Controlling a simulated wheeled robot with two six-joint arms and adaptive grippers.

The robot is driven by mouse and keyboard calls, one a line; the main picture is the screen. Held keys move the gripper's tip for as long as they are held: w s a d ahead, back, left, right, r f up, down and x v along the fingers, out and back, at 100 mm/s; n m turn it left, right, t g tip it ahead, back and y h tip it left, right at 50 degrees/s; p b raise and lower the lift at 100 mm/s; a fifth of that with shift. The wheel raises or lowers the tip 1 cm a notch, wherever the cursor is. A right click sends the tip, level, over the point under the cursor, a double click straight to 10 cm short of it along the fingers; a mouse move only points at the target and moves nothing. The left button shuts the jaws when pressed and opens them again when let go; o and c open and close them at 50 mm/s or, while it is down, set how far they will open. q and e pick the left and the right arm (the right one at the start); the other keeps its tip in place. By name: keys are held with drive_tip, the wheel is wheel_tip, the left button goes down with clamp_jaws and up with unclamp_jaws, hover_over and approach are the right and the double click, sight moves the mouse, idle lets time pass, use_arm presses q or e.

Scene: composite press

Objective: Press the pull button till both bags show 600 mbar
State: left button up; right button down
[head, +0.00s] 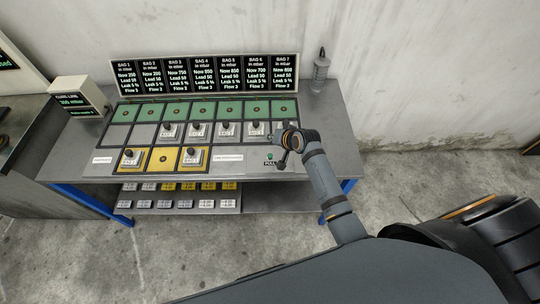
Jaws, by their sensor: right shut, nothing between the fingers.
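The green pull button (269,155) sits above a PULL label at the right front of the bench top. My right gripper (282,164) is shut and empty, pointing down just right of the button; I see no clear contact. The display row (204,75) stands at the back; its small text appears to read 250 for bag 1 and 200 for bag 2, with higher values for the others. Two grey units with black knobs, the left unit (131,160) and right unit (193,158), sit on yellow pads at the front. My left gripper is not in view.
A CURE LINE box (76,98) stands left, and a grey cylinder (320,72) at back right. The lower shelf (270,199) holds small blocks.

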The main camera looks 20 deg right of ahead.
sight(272, 157)
wheel_tip(272, 157, down, 8)
drive_tip(key=b, duration=0.8)
drive_tip(key=shift+f, duration=0.2)
drive_tip(key=shift+f+b, duration=0.2)
drive_tip(key=shift+b, duration=0.15)
drive_tip(key=shift+f, duration=0.2)
idle(0.5)
drive_tip(key=shift+f, duration=0.25)
drive_tip(key=shift+f, duration=0.65)
idle(0.6)
idle(0.3)
drive_tip(key=shift+r+p, duration=0.9)
drive_tip(key=shift+r, duration=0.15)
